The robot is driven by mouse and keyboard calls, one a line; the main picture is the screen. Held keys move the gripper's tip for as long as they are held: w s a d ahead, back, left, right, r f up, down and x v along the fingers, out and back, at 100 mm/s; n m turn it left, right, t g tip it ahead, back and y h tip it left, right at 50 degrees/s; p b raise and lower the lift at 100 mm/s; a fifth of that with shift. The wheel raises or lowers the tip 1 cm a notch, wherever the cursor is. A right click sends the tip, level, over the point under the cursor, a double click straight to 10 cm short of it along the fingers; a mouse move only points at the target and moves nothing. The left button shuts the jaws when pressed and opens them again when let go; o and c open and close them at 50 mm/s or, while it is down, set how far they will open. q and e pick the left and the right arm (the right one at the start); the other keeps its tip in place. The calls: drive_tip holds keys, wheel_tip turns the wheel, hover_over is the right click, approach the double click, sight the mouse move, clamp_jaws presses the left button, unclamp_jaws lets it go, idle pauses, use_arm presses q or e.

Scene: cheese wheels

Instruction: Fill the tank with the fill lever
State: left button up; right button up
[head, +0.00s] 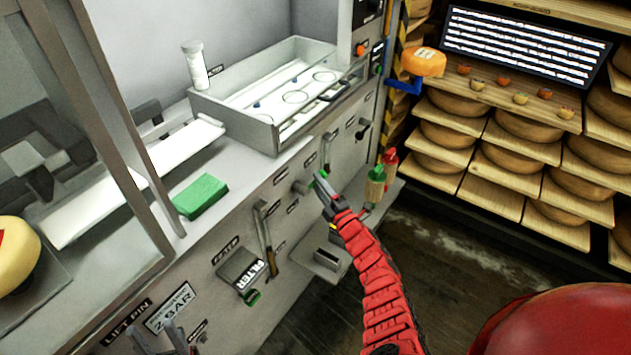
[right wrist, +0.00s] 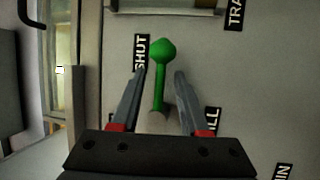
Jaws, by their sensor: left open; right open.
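The fill lever (right wrist: 159,80) has a green knob and a thin green stem on a pale pivot. In the right wrist view it points up, with its knob beside the SHUT label (right wrist: 141,53). A label ending in "LL" (right wrist: 212,122) is at lower right, partly hidden. My right gripper (right wrist: 154,82) is open, with one finger on each side of the stem; contact cannot be told. In the head view my right gripper (head: 320,186) is at the panel front. My left gripper (head: 157,338) is partly seen at the bottom edge, open and empty. I cannot tell which vessel is the tank.
A metal basin (head: 235,116) and green sponge (head: 200,196) are on the counter. Bottles (head: 375,184) stand on a small ledge to the right. Cheese shelves (head: 520,155) line the right side; the floor between is open.

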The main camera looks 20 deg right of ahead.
drive_tip(key=shift+x, duration=0.8)
clamp_jaws()
idle(1.0)
